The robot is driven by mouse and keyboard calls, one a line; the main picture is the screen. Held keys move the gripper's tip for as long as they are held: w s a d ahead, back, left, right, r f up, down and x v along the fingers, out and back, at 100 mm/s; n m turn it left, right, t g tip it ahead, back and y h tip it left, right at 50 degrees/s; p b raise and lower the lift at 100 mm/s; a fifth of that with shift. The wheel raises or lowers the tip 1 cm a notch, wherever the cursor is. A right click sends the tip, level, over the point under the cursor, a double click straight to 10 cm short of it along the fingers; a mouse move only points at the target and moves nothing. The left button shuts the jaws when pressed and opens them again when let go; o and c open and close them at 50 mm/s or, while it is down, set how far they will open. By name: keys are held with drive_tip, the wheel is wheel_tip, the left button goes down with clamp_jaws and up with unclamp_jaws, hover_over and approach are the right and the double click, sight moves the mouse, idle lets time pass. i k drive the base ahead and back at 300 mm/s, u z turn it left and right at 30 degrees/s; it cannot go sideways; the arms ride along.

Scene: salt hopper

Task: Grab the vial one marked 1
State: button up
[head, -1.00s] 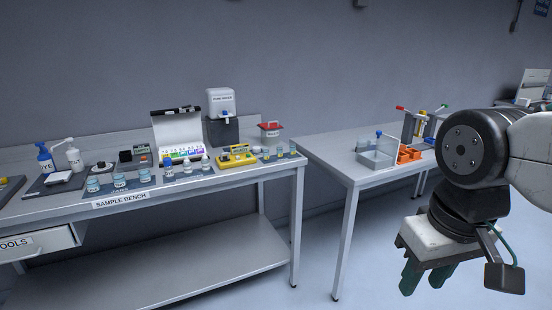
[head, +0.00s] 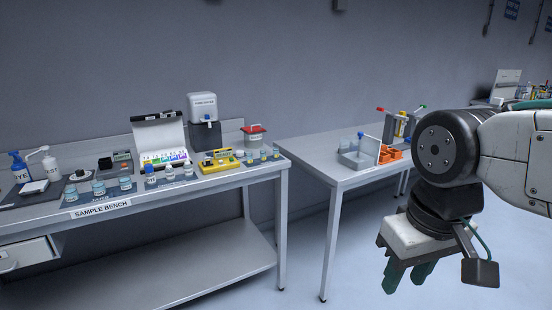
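Several small vials and jars stand on the sample bench (head: 240,176), and their markings are too small to read, so I cannot tell which is marked 1. Three lidded jars stand on a dark mat at the left, one of them the middle jar (head: 99,188). Several small vials (head: 263,155) stand near the right end. My gripper (head: 408,280) hangs at the right, fingers down and apart, empty, far from the bench.
A yellow device (head: 218,161), an open colour chart case (head: 160,134), a dispenser (head: 203,122) and a red-lidded container (head: 254,136) stand on the bench. A second table (head: 335,178) holds a clear bin (head: 357,155) and orange trays (head: 390,154). Open floor separates me from both tables.

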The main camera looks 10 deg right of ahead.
sight(250, 154)
drive_tip(key=u, duration=0.55)
drive_tip(key=i, duration=1.4)
drive_tip(key=z, duration=0.65)
